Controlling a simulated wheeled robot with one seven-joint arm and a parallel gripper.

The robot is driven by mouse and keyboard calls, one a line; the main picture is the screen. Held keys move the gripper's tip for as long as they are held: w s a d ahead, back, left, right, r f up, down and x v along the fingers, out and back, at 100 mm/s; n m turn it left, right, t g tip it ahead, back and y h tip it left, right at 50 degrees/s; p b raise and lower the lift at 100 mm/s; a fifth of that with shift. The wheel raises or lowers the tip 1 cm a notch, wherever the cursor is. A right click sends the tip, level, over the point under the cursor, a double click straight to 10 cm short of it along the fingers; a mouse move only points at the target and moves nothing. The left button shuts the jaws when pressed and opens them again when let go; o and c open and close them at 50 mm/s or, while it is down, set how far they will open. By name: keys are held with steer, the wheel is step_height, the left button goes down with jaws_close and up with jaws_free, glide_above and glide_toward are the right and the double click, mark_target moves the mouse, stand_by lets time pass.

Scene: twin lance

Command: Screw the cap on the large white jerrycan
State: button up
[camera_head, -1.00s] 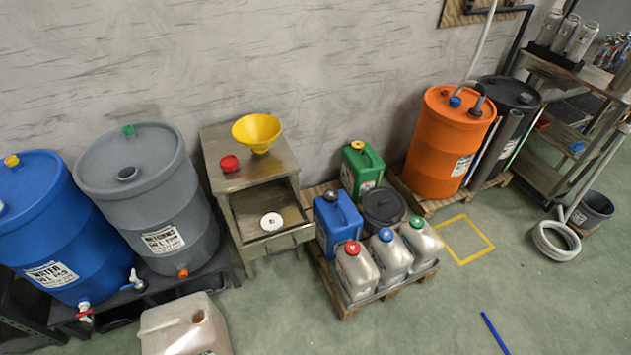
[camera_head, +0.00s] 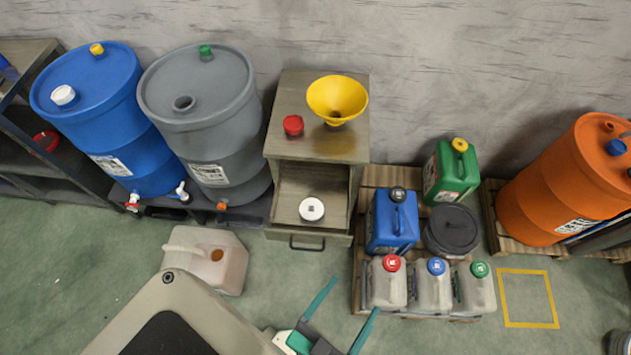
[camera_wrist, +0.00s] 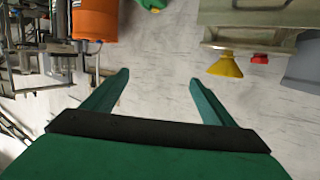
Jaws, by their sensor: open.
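The large white jerrycan (camera_head: 204,272) stands on the floor left of centre in the head view, with an uncovered opening (camera_head: 217,255) on top. A white round cap (camera_head: 311,209) with a dark centre lies in the pulled-out drawer of the cabinet. A red cap (camera_head: 293,125) sits on the cabinet top and also shows in the wrist view (camera_wrist: 260,58). My gripper (camera_head: 355,296) is open and empty, right of the jerrycan and in front of the drawer. Its two green fingers also show apart in the wrist view (camera_wrist: 160,78). Neither the jerrycan nor the white cap shows there.
A yellow funnel (camera_head: 337,98) stands on the cabinet (camera_head: 345,145). Blue (camera_head: 100,110) and grey (camera_head: 200,100) drums stand left of it. A pallet with several small canisters (camera_head: 385,285) is to the right, close to my gripper. Floor between jerrycan and pallet is clear.

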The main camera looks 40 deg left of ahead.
steer(key=w+a+r+t+y, duration=0.1)
steer(key=w+a+r+y, duration=0.15)
steer(key=w+a, duration=0.85)
steer(key=w+a+r+n+y, duration=0.2)
steer(key=w+a+r+y, duration=0.25)
steer(key=a, duration=0.45)
steer(key=w+a+r+n+y, duration=0.3)
steer(key=w+a+r, duration=0.15)
steer(key=a, duration=0.35)
steer(key=s+a+r+n+g+y, duration=0.1)
steer(key=a+r+n+g+y, duration=0.3)
steer(key=a, duration=0.4)
steer(key=s+a+r+n+g+y, duration=0.2)
steer(key=a+r+n+y, duration=0.3)
steer(key=a, duration=0.3)
steer(key=s+a+n+g, duration=0.7)
steer(key=a+n+g, duration=0.1)
steer(key=a+n, duration=0.15)
steer(key=n+g+h, duration=0.3)
steer(key=n+h, duration=1.2)
steer(key=h, duration=0.4)
glide_above(312, 209)
step_height(312, 209, down, 28)
steer(key=shift+a+f, duration=0.1)
steer(key=shift+f, duration=4.95)
